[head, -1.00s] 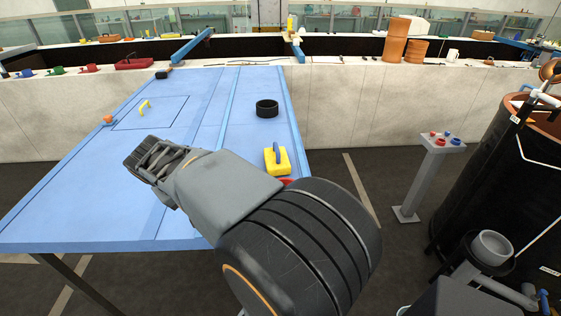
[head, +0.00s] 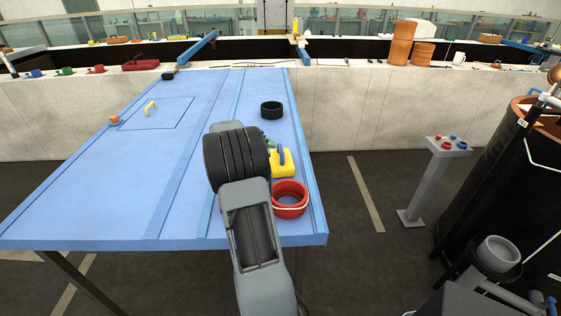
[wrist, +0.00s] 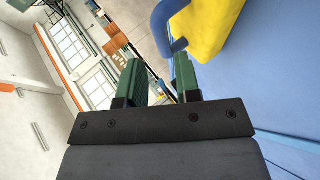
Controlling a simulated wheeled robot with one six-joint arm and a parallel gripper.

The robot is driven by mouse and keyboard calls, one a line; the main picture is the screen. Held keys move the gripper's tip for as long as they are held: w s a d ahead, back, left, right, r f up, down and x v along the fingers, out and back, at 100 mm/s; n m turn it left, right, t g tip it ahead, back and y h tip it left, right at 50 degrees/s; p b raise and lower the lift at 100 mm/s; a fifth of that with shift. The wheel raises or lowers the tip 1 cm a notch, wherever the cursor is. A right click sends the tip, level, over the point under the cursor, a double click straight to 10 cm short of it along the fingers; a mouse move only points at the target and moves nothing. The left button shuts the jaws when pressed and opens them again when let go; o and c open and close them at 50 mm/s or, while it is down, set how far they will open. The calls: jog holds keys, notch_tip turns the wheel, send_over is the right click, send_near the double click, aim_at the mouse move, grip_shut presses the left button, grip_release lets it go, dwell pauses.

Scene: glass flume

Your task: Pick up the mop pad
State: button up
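The mop pad, a yellow block with a blue loop handle, lies on the blue table; in the head view it (head: 283,164) is just right of my arm, partly covered by it. In the wrist view its yellow body (wrist: 215,28) fills the upper right, with the handle running down close to the right fingertip. My gripper (wrist: 159,66) has two green fingers standing apart with a gap between them. It holds nothing I can see. In the head view my gripper is mostly hidden behind my arm; only a bit of green shows beside the pad.
A small yellow handle (head: 150,107) and an orange knob (head: 114,119) are at left. The middle and left of the blue table (head: 120,195) are largely clear.

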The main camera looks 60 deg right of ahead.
aim_at(281, 148)
jog(key=p+x, duration=0.2)
jog(key=x, duration=0.3)
jog(key=shift+d+f, duration=0.15)
jog(key=shift+d, duration=0.2)
jog(key=shift+s+d+f, duration=0.2)
jog(key=shift+d+f, duration=0.25)
jog(key=shift+d, duration=0.1)
grip_shut()
